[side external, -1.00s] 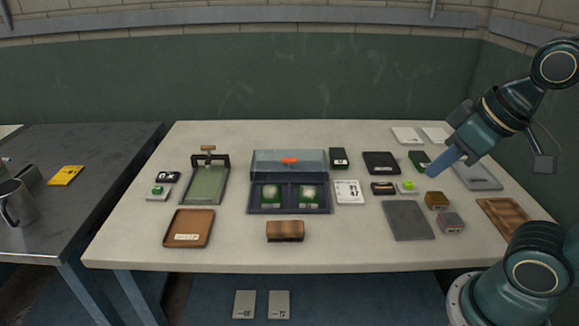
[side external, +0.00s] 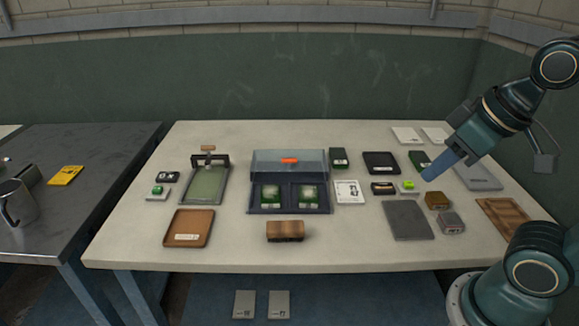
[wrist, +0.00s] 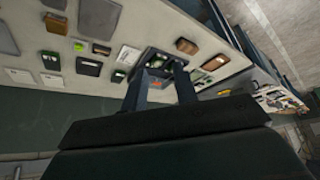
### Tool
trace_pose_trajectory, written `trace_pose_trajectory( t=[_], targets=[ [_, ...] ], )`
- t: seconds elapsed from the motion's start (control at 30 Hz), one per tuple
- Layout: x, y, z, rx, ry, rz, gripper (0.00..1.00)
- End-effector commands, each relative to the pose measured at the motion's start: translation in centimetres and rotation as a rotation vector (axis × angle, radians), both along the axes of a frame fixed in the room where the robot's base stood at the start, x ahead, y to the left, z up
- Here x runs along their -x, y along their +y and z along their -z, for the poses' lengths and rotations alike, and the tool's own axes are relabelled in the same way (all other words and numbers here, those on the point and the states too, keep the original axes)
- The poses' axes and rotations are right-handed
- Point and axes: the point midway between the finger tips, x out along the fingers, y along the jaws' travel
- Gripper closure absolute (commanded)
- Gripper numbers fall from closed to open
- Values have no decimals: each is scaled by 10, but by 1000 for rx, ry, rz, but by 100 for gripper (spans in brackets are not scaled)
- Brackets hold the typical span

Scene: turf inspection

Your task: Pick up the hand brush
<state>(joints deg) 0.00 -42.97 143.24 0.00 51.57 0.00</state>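A brown wooden block-shaped object, which looks like the hand brush (side external: 285,231), lies near the front edge of the table, left of my gripper in the side view. It also shows in the wrist view as a brown shape (wrist: 187,46), beyond the fingers. My gripper (side external: 436,168) is raised above the right part of the table, well apart from the brush. In the wrist view its two fingers (wrist: 161,76) stand apart with nothing held between them. Bristles cannot be made out.
A case with a clear lid (side external: 290,162) and an orange handle stands behind the brush. A brown tray (side external: 188,228) lies to its left and a grey plate (side external: 408,220) to its right. Small boxes and cards crowd the right side. The front table edge is close to the brush.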

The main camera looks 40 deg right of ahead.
Motion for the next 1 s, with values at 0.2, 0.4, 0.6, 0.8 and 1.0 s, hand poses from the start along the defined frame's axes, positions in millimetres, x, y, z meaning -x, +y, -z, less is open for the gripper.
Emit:
trace_pose_trajectory(
  t=[0.2,0.4,0.6,0.8,1.0],
  targets=[
    [0,0,0,0,0,0,36],
    [0,0,0,0,0,0,36],
    [-4,1,0,-19,4,29,36],
    [-20,4,1,-96,21,153,36],
    [-46,10,4,-226,53,362,36]
  ],
)
